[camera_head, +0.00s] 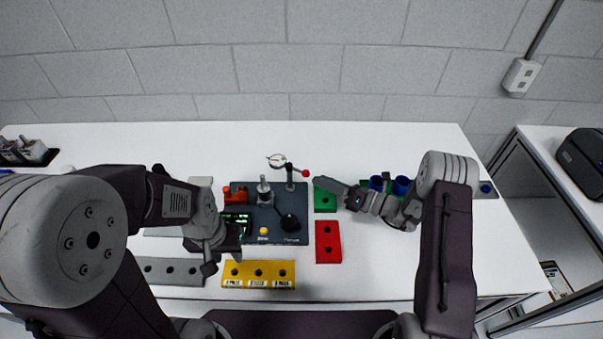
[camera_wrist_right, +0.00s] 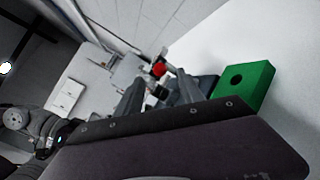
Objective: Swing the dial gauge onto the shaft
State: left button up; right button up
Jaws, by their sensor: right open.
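The dial gauge (camera_head: 277,159) has a round white face and sits on an arm atop a dark post (camera_head: 289,183), with a red knob (camera_head: 305,173) on the arm's right end. The shaft (camera_head: 264,189) is a silver upright piece on the dark base plate (camera_head: 262,238), left of the post. My right gripper (camera_head: 318,182) is open, just right of and below the red knob. In the right wrist view the red knob (camera_wrist_right: 158,70) shows beyond and between the fingers, apart from them. My left gripper (camera_head: 224,263) is low over the plate's left front; its jaw opening is unclear.
A green block (camera_head: 325,201) lies under my right gripper and a red block (camera_head: 328,242) in front of it. A yellow block (camera_head: 258,274) and a grey holed block (camera_head: 168,271) lie at the front. Blue parts (camera_head: 401,185) stand behind my right arm. The table's back is clear.

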aim_at(302, 172)
jog(key=p+x, duration=0.1)
jog(key=x, duration=0.7)
jog(key=shift+p, duration=0.3)
jog(key=shift+d, duration=0.1)
jog(key=shift+c, duration=0.7)
grip_shut()
jog(key=shift+f, duration=0.1)
